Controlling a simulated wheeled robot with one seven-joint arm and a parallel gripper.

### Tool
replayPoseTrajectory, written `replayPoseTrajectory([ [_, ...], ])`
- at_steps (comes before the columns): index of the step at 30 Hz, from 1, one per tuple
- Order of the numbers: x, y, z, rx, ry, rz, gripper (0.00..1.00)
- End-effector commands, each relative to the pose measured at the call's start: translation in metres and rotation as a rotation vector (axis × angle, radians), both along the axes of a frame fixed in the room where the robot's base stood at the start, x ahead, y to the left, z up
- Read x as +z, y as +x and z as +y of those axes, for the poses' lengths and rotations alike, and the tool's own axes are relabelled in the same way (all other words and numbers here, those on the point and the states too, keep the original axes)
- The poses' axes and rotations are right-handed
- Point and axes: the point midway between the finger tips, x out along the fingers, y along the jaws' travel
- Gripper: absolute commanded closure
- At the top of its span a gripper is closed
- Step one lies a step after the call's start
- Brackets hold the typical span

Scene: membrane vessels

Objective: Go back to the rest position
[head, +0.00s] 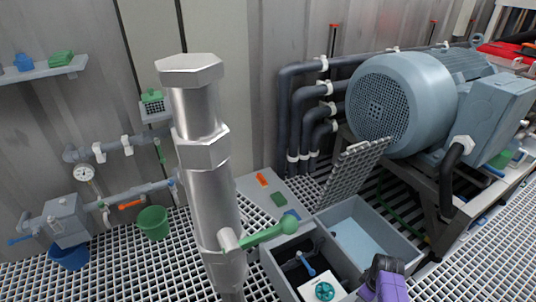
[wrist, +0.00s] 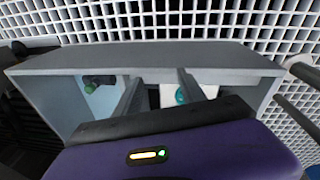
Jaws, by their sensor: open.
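My gripper shows as a purple body (head: 386,280) at the bottom of the head view, by the front of the grey bin (head: 372,213); its fingertips cannot be made out there. In the wrist view my gripper (wrist: 160,80) is open, its two dark fingers apart over the inside of a grey bin (wrist: 150,57). A white block with a teal round knob (wrist: 182,95) lies beyond the right finger. Nothing is seen held between the fingers.
The white block with its teal knob (head: 324,291) and a blue-handled part (head: 306,264) lie in the bin's dark left compartment. A metal pipe with a green lever (head: 268,232) stands left of it. A large motor (head: 400,100) stands at the right.

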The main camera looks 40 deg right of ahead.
Motion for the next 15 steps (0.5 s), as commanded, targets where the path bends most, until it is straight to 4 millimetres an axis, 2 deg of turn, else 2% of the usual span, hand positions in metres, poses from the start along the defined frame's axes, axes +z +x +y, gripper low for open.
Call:
replayPoseTrajectory([
  [5,0.022,0.019,-0.03,-0.077,-0.115,-0.089,0.52],
  [9,0.053,0.031,-0.05,-0.146,-0.244,-0.198,0.52],
  [12,0.083,0.039,-0.053,-0.179,-0.334,-0.294,0.52],
  [15,0.119,0.048,-0.046,-0.196,-0.411,-0.403,0.52],
])
